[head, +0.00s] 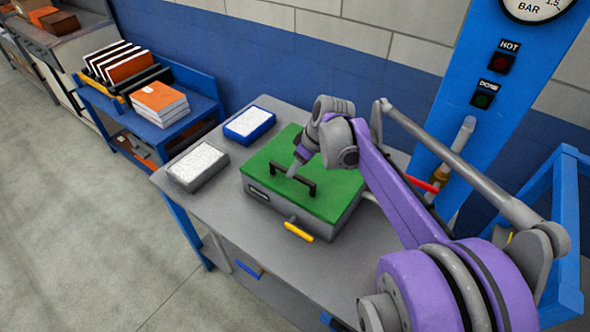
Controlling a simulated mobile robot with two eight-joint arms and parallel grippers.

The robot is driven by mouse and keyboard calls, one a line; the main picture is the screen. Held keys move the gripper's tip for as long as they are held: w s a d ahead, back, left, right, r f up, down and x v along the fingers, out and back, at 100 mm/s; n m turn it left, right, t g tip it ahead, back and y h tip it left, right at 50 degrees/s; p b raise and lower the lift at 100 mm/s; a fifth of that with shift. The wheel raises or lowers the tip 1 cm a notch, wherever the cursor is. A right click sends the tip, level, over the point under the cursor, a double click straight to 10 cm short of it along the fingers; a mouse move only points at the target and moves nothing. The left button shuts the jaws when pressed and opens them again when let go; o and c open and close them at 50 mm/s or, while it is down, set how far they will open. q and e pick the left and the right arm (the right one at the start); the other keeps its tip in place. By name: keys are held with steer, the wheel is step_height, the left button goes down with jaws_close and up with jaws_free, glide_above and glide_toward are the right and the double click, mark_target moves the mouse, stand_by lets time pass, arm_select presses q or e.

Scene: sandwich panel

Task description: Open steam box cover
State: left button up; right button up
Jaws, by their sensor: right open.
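The steam box (262,205) is a grey box on the grey table, with a flat green cover (335,200) that lies closed on it. A black bar handle (310,188) stands on the cover near its front. A yellow lever (299,231) sticks out from the box's front. My right arm reaches in from the right, and its gripper (292,174) points down at the left part of the handle. It is open. I cannot tell whether the fingers touch the handle. My left gripper is not in view.
Two shallow trays with white contents, one grey (198,167) and one blue (249,124), lie left of the box. A blue control column (470,110) with a gauge and buttons stands at the right. A blue cart (195,84) with books stands at the back left. The floor at left is clear.

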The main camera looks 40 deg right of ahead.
steer(key=shift+x, duration=1.1)
jaws_close()
stand_by(0.7)
